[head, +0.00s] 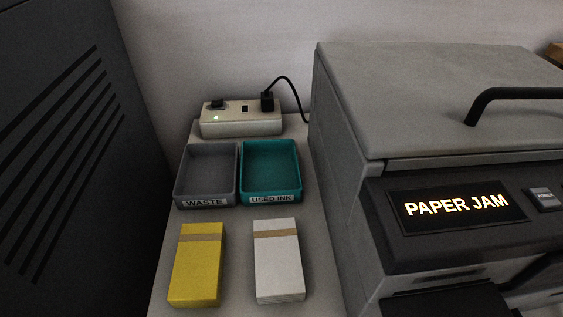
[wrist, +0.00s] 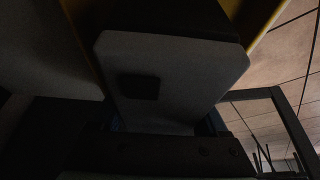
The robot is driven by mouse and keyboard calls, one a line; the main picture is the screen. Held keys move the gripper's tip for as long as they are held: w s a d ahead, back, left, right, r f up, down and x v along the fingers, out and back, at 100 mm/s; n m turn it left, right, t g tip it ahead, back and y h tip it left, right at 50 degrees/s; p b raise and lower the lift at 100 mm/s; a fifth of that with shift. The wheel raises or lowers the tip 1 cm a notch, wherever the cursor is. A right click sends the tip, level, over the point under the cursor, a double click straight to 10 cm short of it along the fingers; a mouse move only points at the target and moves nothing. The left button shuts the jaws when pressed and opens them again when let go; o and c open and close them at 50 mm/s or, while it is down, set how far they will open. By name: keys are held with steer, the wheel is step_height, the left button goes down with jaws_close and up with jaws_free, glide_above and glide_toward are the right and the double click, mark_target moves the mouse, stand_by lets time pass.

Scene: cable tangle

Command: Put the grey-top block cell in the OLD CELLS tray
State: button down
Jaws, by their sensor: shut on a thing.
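The wrist view is dark. In it a grey face with rounded corners and a small dark square (wrist: 190,72) fills the middle, close to the camera. It may be the grey-top block cell, but I cannot tell for sure. My gripper (wrist: 165,125) shows as dark parts along the bottom of the wrist view and is shut on this grey-faced thing. The fingertips are mostly hidden. No tray labelled OLD CELLS shows in either view. The head view shows a grey tray labelled WASTE (head: 205,203) and a teal tray labelled USED INK (head: 271,199), both empty. My gripper is not in the head view.
A yellow box (head: 196,268) and a white box (head: 279,265) lie before the trays. A power strip (head: 240,123) with plugs and a black cable stands behind. A grey printer (head: 400,110) reading PAPER JAM is at right, a dark cabinet (head: 60,190) at left.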

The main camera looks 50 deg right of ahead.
steer(key=shift+w+d, duration=0.1)
jaws_free()
steer(key=shift+f, duration=0.1)
steer(key=shift+r, duration=0.25)
steer(key=s+r+p, duration=0.1)
steer(key=d+r+p, duration=0.1)
steer(key=r, duration=0.1)
steer(key=shift+s+d, duration=0.2)
steer(key=shift+s, duration=0.2)
steer(key=s+d, duration=0.2)
steer(key=s+d+p, duration=0.1)
steer(key=s+d, duration=0.1)
steer(key=s, duration=0.1)
steer(key=s+d+p, duration=0.1)
steer(key=s+d, duration=0.2)
steer(key=shift+f, duration=0.2)
steer(key=shift+s, duration=0.2)
steer(key=shift+f, duration=0.1)
